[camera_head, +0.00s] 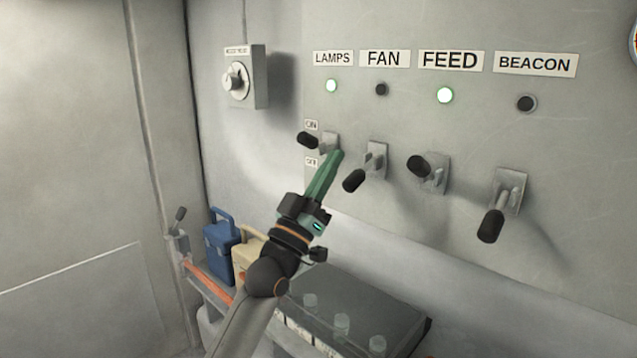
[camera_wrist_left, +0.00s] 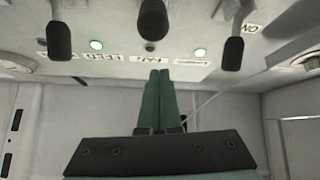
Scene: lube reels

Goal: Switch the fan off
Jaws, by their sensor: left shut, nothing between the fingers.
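The FAN switch (camera_head: 376,158) is a lever on the grey wall panel, with its black handle (camera_head: 354,181) tilted down. The indicator (camera_head: 381,89) under the FAN label (camera_head: 385,58) is dark. My left gripper (camera_head: 338,156) is shut and empty, its green fingers just left of the FAN lever and below the LAMPS lever; whether it touches either is unclear. In the left wrist view the panel is upside down; the FAN handle (camera_wrist_left: 152,20) is at top centre, beyond the closed fingers (camera_wrist_left: 158,90). My right gripper is out of view.
The LAMPS handle (camera_head: 308,140) and FEED handle (camera_head: 418,165) are raised, with green lights lit. The BEACON handle (camera_head: 491,226) is down, its light dark. A rotary knob box (camera_head: 245,77) is at left. A dark-lidded box (camera_head: 360,300) and a blue can (camera_head: 221,238) are below.

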